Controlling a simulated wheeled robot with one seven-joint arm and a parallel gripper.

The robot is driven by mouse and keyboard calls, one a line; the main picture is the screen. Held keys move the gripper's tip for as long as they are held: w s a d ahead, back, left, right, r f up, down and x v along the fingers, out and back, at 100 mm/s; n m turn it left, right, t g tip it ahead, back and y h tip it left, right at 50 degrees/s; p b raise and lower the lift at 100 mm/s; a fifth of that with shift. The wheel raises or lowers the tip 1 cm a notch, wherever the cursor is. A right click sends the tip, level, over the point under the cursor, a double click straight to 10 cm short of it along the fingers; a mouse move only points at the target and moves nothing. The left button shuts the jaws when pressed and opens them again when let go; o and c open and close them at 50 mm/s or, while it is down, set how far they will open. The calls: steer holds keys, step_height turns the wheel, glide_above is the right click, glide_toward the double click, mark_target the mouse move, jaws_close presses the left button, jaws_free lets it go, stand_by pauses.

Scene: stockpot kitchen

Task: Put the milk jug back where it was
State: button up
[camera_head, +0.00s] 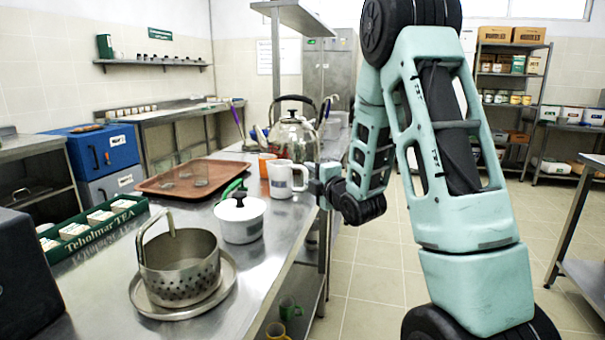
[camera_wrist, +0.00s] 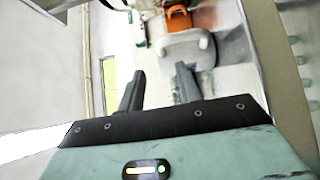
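A white jug (camera_head: 283,180) with a grey mark on its side, which I take to be the milk jug, stands upright on the steel counter (camera_head: 285,225) near its right edge. Its handle faces my gripper (camera_head: 325,182), which is just to its right. In the wrist view the white jug (camera_wrist: 184,47) lies just beyond the fingertips of my gripper (camera_wrist: 160,72). The fingers are apart with nothing seen held between them. I cannot tell from the head view whether a finger touches the handle.
An orange cup (camera_head: 265,164) and a steel kettle (camera_head: 295,138) stand close behind the jug. Open floor lies to the right.

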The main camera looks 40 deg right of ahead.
steer(key=shift+b+v, duration=1.35)
steer(key=shift+v, duration=1.3)
